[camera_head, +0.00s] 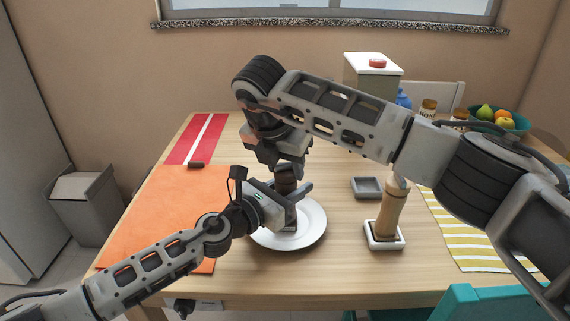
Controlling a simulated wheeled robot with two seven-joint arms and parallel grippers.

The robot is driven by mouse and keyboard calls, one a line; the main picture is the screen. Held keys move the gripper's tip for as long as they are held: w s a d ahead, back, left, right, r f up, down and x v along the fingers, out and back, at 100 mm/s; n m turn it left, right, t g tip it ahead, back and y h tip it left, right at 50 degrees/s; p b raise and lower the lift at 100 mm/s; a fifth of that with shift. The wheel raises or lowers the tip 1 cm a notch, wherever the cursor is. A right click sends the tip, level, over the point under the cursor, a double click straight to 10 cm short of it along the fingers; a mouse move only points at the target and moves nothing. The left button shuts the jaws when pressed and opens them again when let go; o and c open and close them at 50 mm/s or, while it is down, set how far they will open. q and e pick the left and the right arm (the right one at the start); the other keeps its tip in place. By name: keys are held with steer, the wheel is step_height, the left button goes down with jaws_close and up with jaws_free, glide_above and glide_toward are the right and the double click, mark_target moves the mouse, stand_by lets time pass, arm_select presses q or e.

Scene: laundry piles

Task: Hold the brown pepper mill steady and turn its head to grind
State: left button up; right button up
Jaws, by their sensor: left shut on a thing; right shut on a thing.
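The brown pepper mill (286,186) stands upright over the white plate (313,224), partly hidden by my grippers. My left gripper (294,202), coming in from the left, is shut on the lower part of the mill. My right gripper (287,168) reaches down from above and is shut on the mill's head, which is mostly hidden. I cannot tell whether the mill's base touches the plate.
A light wooden mill (391,209) stands in a small white dish (370,242) to the right. An empty grey dish (367,187) is behind it. An orange mat (150,222) lies left and a yellow striped cloth (466,231) right. A fruit bowl (515,124) is at the back right.

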steer(key=shift+m, duration=0.4)
steer(key=o, duration=1)
steer(key=shift+r, duration=0.15)
steer(key=v, duration=1.1)
steer(key=shift+s+a+r, duration=0.15)
steer(key=shift+a+r, duration=0.05)
steer(key=shift+r, duration=0.15)
